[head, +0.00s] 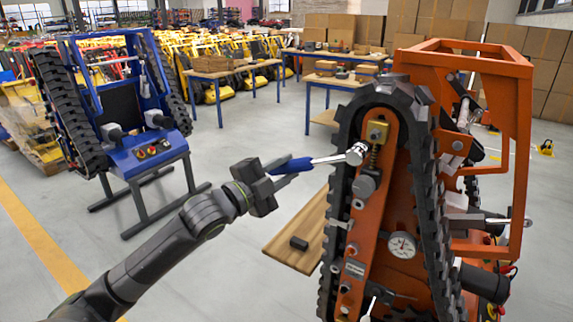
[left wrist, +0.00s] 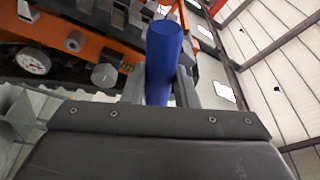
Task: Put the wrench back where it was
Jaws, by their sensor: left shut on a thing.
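The wrench (head: 325,160) has a blue handle and a bright metal shaft with a round head. My left gripper (head: 283,172) is shut on its blue handle and holds it roughly level, in the air. The wrench's head points right and shows in front of the upper part of the orange tracked carrier (head: 392,150); I cannot tell whether it touches. The blue handle (left wrist: 164,65) stands between the fingers in the left wrist view, with its shaft hidden. My right gripper is not in view.
The orange carrier has a black track (head: 447,200), a gauge (head: 401,245) and knobs on its side. A wooden board (head: 290,258) with a small black block (head: 298,243) lies beside it. A blue tracked machine (head: 150,150) stands at left. The floor between is clear.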

